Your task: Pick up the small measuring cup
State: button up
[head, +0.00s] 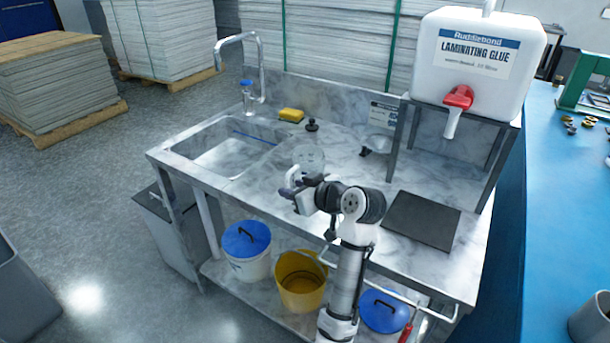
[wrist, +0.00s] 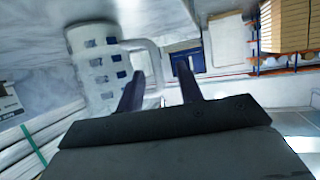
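A clear measuring cup (head: 309,157) stands on the marble-patterned counter, just beyond my gripper (head: 290,188). In the wrist view the cup (wrist: 95,70) is pale with blue markings and has a loop handle at its right. My gripper (wrist: 160,75) is open, with its two dark fingers apart at the handle. The left finger overlaps the handle's loop, and the handle's outer bar appears between the fingers. I cannot tell whether either finger touches it.
A sink (head: 225,150) with a tap is at the left, with a yellow sponge (head: 291,115) behind. A dark stopper (head: 312,125) stands beyond the cup. A dark mat (head: 421,221) lies at the right, by the stand under the glue tank (head: 478,65). Buckets sit below.

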aim_at(289, 185)
jog(key=shift+p+x, duration=0.4)
jog(key=shift+x, duration=1.5)
jog(key=shift+w+d+r, duration=0.1)
jog(key=shift+d, duration=0.05)
grip_shut()
